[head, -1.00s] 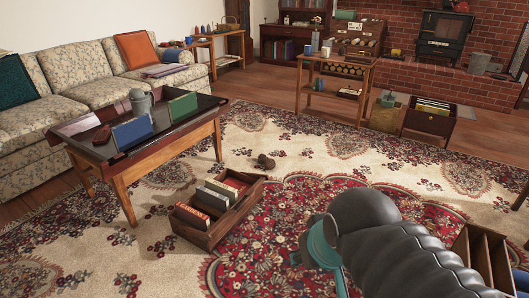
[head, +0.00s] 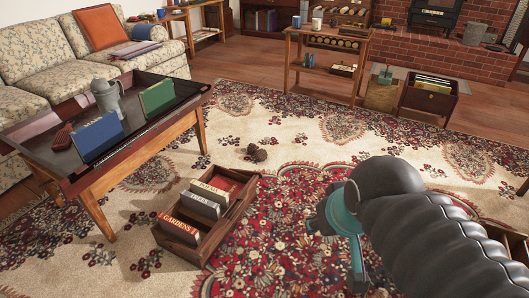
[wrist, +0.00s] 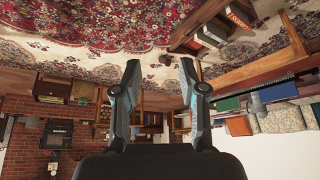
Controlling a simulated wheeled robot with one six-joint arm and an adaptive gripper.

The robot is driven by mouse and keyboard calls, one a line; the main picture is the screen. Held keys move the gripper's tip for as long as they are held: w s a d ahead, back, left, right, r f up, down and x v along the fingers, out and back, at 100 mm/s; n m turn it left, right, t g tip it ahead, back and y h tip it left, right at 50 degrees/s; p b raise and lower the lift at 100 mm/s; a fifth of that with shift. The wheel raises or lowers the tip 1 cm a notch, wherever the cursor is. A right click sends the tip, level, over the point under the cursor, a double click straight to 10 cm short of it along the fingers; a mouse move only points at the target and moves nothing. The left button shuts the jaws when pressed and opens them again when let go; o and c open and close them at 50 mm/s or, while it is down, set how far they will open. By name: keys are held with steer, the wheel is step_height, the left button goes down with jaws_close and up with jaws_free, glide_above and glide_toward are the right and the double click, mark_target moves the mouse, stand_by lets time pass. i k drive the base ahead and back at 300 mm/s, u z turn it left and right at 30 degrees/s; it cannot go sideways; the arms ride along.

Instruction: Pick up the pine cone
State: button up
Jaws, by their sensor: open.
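The pine cone appears to be a small brown lumpy thing (head: 257,152) on the cream part of the patterned rug, just beyond the book crate. It looks like two rounded lumps side by side; fine detail is too small to tell. My gripper (head: 335,250) is in the lower right of the head view, above the red part of the rug, nearer to me than the pine cone and apart from it. In the wrist view my gripper (wrist: 160,64) shows two spread fingers with nothing between them.
A wooden crate of books (head: 182,232) stands on the rug at left of centre. A low table (head: 180,128) with books and a grey can is further left, before the sofa (head: 65,65). A small shelf table (head: 325,40) stands behind. The rug between is clear.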

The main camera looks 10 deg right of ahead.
mark_target(260, 154)
steer(key=i, duration=1.5)
